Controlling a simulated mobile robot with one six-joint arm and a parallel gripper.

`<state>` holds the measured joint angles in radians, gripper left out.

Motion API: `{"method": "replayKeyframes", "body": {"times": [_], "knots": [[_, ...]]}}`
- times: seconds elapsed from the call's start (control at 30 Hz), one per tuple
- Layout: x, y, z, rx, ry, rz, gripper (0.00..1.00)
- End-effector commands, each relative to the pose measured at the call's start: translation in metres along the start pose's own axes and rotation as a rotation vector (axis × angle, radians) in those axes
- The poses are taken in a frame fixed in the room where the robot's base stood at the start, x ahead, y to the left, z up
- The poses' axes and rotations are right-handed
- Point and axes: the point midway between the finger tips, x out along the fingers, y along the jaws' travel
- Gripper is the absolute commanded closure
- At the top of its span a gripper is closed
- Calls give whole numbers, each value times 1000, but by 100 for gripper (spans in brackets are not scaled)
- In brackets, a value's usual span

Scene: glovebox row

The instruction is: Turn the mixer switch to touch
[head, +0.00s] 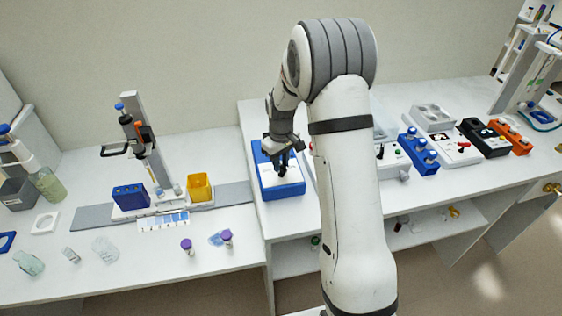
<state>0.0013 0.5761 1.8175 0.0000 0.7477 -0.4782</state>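A blue box-shaped device with a white top, which looks like the mixer (288,193), stands on the white bench left of my arm. My gripper (282,163) points down at its top, over the rear half of the device. The dark fingers are small and partly merge with the dark parts on the device. I cannot tell whether they touch it or how far apart they are. The mixer's switch cannot be made out, and the gripper covers part of the top.
A stand with a blue box (130,197) and a yellow box (200,187) is on the left bench. Purple-capped vials (187,246) are near its front. Right of my arm are a blue block (418,152), a black device (483,137) and an orange rack (511,136). My arm hides the bench middle.

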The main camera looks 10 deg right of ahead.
Motion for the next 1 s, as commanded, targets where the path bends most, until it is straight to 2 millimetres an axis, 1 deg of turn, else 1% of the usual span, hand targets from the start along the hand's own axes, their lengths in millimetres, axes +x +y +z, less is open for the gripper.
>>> {"method": "replayKeyframes", "body": {"times": [0.03,0.2,0.27,0.47,0.57,0.9,1.0], "knots": [[0,0,0,0,0,0,82],[0,0,0,0,0,0,96],[0,0,0,0,0,0,100],[0,0,0,2,0,0,100],[2,0,0,35,1,1,100],[3,1,0,374,2,1,100],[1,1,0,441,2,1,100]]}}
